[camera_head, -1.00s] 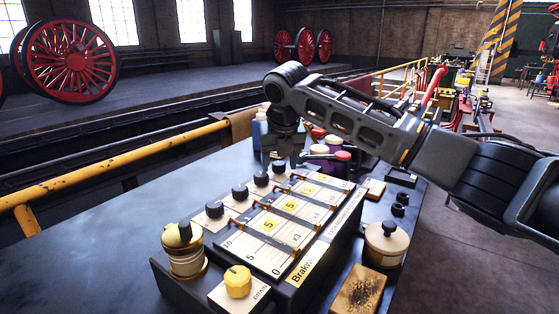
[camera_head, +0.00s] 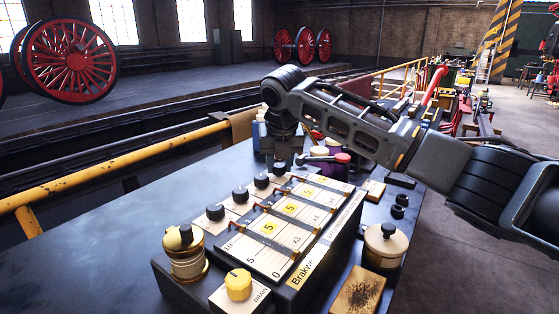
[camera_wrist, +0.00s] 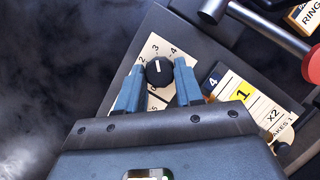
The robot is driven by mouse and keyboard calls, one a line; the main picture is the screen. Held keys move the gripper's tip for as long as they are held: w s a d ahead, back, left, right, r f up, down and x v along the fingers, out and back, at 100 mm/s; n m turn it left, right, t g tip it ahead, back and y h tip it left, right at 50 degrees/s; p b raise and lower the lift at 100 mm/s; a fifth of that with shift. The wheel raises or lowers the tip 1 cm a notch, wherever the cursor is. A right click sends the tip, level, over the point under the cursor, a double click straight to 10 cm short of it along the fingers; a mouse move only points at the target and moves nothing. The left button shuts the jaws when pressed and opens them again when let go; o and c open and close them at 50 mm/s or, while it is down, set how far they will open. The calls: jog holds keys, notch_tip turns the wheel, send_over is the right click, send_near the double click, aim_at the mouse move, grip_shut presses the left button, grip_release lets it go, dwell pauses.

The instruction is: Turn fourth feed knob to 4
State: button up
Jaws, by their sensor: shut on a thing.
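The fourth feed knob (camera_head: 279,168) is the far black knob in the row along the panel's left side. My gripper (camera_head: 281,155) points down over it in the head view. In the wrist view the knob (camera_wrist: 158,71) sits between my two blue fingers (camera_wrist: 159,84), and my gripper is shut on it. Its white pointer line faces up the picture, close to the 3 mark. The scale plate (camera_wrist: 147,52) shows 2, 3 and 4, with 4 to the right of the pointer.
Other black knobs (camera_head: 240,194) stand nearer in the same row. A yellow knob (camera_head: 238,284) and a brass oiler (camera_head: 184,254) stand at the front. The bench (camera_head: 95,250) is clear at left.

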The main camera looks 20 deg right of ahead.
jog(key=m+p, duration=0.1)
jog(key=m+h+p, duration=0.1)
jog(key=m+p, duration=0.1)
jog(key=p, duration=0.1)
jog(key=shift+a+r+m, duration=0.2)
jog(key=shift+r+m, duration=0.05)
jog(key=shift+m, duration=0.15)
jog(key=m+h+p, duration=0.1)
jog(key=m, duration=0.1)
jog(key=m+g+p, duration=0.1)
jog(key=m+p, duration=0.1)
jog(key=shift+w+f+m+g+h+p, duration=0.15)
jog(key=shift+m+g+h+p, duration=0.15)
jog(key=shift+h, duration=0.1)
jog(key=o, duration=1)
jog(key=shift+o, duration=0.2)
jog(key=shift+f, duration=0.1)
jog(key=v, duration=0.8)
jog(key=shift+b, duration=0.45)
jog(key=shift+w+d+f, duration=0.15)
